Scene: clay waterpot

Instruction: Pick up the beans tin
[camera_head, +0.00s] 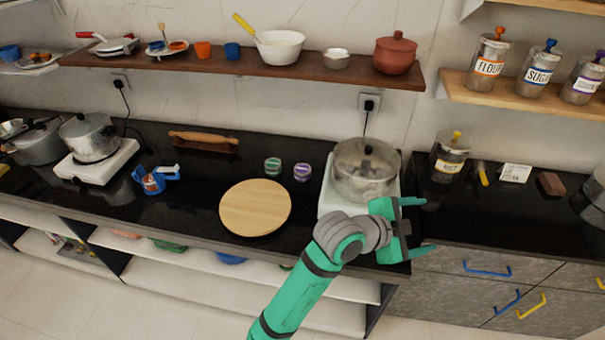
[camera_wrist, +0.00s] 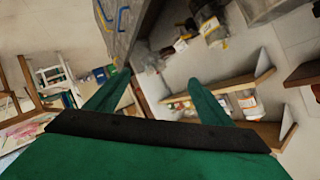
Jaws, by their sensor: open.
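Two small tins stand on the black counter between the round wooden board and the right-hand stove: one with a green label (camera_head: 273,167) and one with a purple label (camera_head: 302,172). Their labels are too small to read, so I cannot tell which, if either, is the beans tin. My gripper (camera_head: 428,225) is open and empty, in front of the right-hand stove, pointing right and well to the right of both tins. In the wrist view, my gripper (camera_wrist: 158,78) shows spread fingers with nothing between them. I do not make out either small tin there.
A glass-lidded pot (camera_head: 366,170) stands on the white stove behind my gripper. The round wooden board (camera_head: 255,207) lies left of it. A labelled jar (camera_head: 450,157) stands on the right counter. A wooden shelf (camera_head: 250,69) with dishes hangs above.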

